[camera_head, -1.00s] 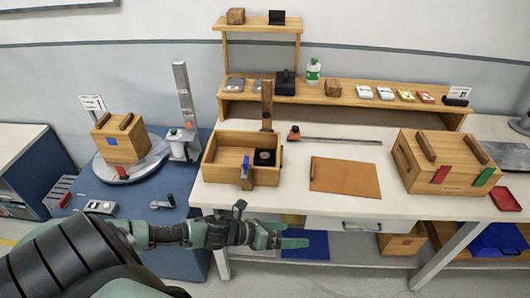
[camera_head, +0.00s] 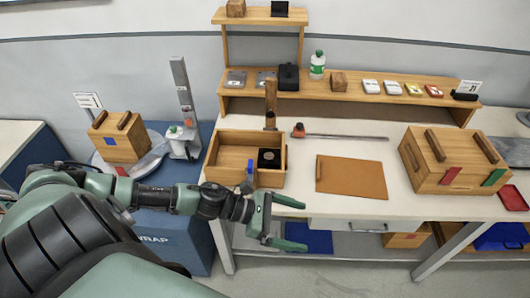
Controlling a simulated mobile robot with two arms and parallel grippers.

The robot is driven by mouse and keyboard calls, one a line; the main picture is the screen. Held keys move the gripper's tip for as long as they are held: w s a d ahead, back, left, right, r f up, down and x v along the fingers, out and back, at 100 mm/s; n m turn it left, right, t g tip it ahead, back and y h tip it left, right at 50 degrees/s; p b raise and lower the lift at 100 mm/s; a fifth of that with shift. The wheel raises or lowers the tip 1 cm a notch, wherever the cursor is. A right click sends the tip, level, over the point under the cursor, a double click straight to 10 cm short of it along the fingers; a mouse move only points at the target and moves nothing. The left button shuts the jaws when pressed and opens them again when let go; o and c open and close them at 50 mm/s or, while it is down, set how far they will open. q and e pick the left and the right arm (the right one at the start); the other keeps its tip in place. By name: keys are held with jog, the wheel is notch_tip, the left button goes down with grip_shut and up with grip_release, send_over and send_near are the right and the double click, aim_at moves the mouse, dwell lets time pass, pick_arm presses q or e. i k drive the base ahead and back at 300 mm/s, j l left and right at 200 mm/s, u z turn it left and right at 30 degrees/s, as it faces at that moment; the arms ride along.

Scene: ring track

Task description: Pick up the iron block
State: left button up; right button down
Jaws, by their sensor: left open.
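My left gripper (camera_head: 294,223) is open and empty in front of the table's front edge, below the open wooden box, its two green fingers spread and pointing right. No thing is clearly marked as the iron block. A black block (camera_head: 288,77) stands on the long wooden shelf at the back, well away from the gripper. A dark round piece on a black square (camera_head: 269,158) lies inside the open wooden box (camera_head: 225,178). Which of these is iron, I cannot tell. My right gripper is not in view.
A brown board (camera_head: 350,176) lies mid-table, with a long rod (camera_head: 345,137) behind it. A large wooden crate (camera_head: 450,160) stands at the right. The shelf (camera_head: 340,100) also holds a green-and-white bottle (camera_head: 318,64) and small packs. A wooden cube (camera_head: 118,140) sits at left.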

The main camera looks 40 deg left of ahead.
aim_at(267, 158)
jog(key=i+j, duration=0.15)
jog(key=j, duration=0.25)
jog(key=i+j, duration=0.2)
jog(key=j, duration=0.2)
jog(key=i+j, duration=0.15)
jog(key=j, duration=0.25)
jog(key=i+j, duration=0.2)
jog(key=j, duration=0.2)
